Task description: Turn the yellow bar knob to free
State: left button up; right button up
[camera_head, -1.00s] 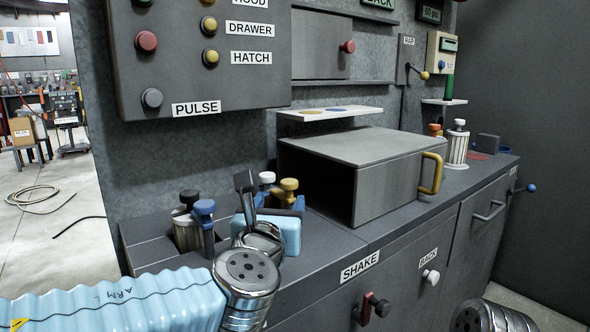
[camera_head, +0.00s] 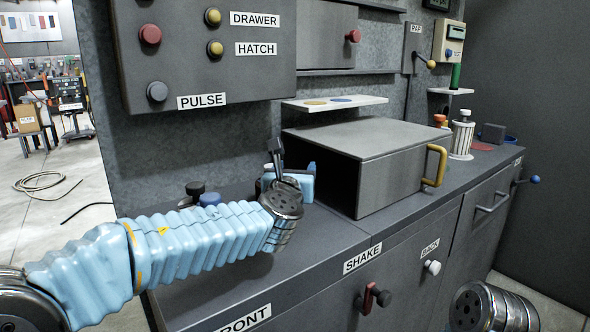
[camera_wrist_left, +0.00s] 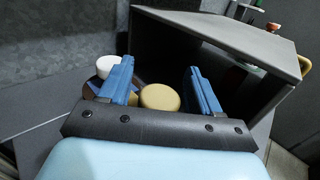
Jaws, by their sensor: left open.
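I cannot make out a yellow bar knob for certain in either view. A bar-shaped knob under the SHAKE label (camera_head: 372,298) is red and dark. My left gripper (camera_head: 290,168) is over the counter, left of the grey box's open front, partly hidden by its own wrist. In the left wrist view its blue fingers (camera_wrist_left: 160,78) are apart. A round yellow cap (camera_wrist_left: 160,97) shows between and below them, with a white cap (camera_wrist_left: 107,66) to the left; contact cannot be told. My right gripper is out of view; only part of that arm shows at bottom right.
The grey box (camera_head: 385,180) with a yellow handle (camera_head: 436,165) stands on the counter. A white shelf (camera_head: 335,103) and a button panel (camera_head: 200,50) overhang the back. Black-capped (camera_head: 195,187) and blue-capped (camera_head: 209,199) containers stand behind my left arm. A white-ribbed container (camera_head: 462,138) is right.

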pick_arm(q)
jog(key=c, duration=0.9)
